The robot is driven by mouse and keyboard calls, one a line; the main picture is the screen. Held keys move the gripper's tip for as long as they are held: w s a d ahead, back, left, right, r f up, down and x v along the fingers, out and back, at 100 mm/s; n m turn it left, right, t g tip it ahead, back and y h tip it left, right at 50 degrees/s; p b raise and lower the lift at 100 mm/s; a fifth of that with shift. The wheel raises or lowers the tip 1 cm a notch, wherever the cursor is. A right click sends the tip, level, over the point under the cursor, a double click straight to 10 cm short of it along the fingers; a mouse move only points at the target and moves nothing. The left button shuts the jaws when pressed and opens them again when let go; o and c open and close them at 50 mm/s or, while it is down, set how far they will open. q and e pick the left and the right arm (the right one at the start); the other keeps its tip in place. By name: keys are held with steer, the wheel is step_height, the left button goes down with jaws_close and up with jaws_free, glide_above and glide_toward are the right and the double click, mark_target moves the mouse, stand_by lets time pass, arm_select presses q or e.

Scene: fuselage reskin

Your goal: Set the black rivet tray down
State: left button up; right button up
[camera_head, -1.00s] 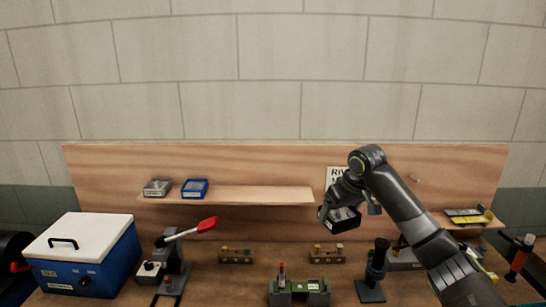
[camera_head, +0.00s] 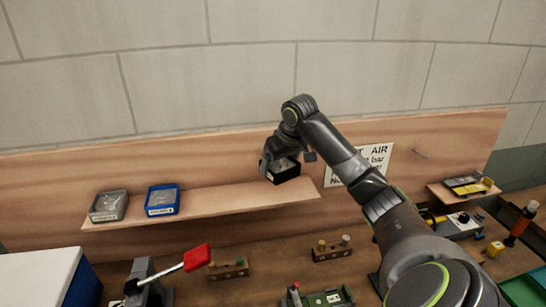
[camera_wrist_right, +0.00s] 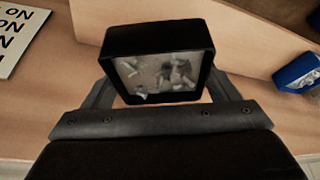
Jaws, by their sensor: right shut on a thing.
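The black rivet tray (camera_head: 284,170) is in my right gripper (camera_head: 277,162), at the right end of the wooden shelf (camera_head: 235,197). In the right wrist view the tray (camera_wrist_right: 158,38) sits between the two fingers of the right gripper (camera_wrist_right: 165,95), with loose grey rivets visible inside it. The right gripper is shut on the tray. Whether the tray touches the shelf or hovers just over it, I cannot tell. My left gripper is not in view.
A grey tray (camera_head: 108,206) and a blue tray (camera_head: 162,199) stand on the shelf's left part. The shelf between the blue and black trays is clear. A white sign (camera_head: 362,162) hangs on the backboard to the right. A red-handled lever tool (camera_head: 196,258) stands below.

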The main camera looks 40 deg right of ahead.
steer(key=f, duration=0.2)
steer(key=shift+s+f, duration=0.3)
steer(key=shift+f, duration=0.1)
steer(key=x, duration=0.2)
steer(key=shift+f, duration=0.3)
steer(key=shift+s+f, duration=0.1)
steer(key=shift+f, duration=0.1)
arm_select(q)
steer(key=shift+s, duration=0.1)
arm_select(e)
steer(key=shift+f, duration=0.6)
steer(key=o, duration=1.1)
steer(key=shift+a, duration=0.1)
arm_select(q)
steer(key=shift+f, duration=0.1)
